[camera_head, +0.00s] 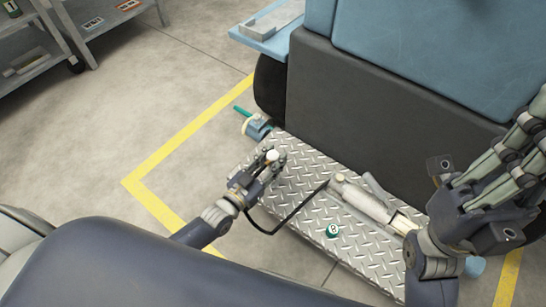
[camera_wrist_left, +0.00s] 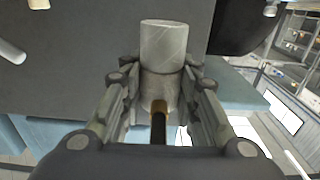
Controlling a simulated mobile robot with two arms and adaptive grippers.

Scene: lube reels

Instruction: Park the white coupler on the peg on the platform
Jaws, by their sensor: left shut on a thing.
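The white coupler (camera_head: 272,155) is held in my left gripper (camera_head: 268,163) above the far left part of the platform (camera_head: 310,215). In the left wrist view the coupler (camera_wrist_left: 164,48) is a pale cylinder between the two sets of fingers (camera_wrist_left: 160,92), its end sticking out past them. A brass-coloured fitting and black hose (camera_wrist_left: 158,125) run back from it. I cannot clearly make out the peg on the platform. My right gripper (camera_head: 490,180) is at the right edge, above the platform's near end; its fingertips are partly cut off.
The black hose (camera_head: 285,222) loops towards a pale cylindrical tool (camera_head: 362,200) lying on the platform. A green numbered round piece (camera_head: 332,230) is near the front edge. A dark machine wall (camera_head: 370,120) rises behind.

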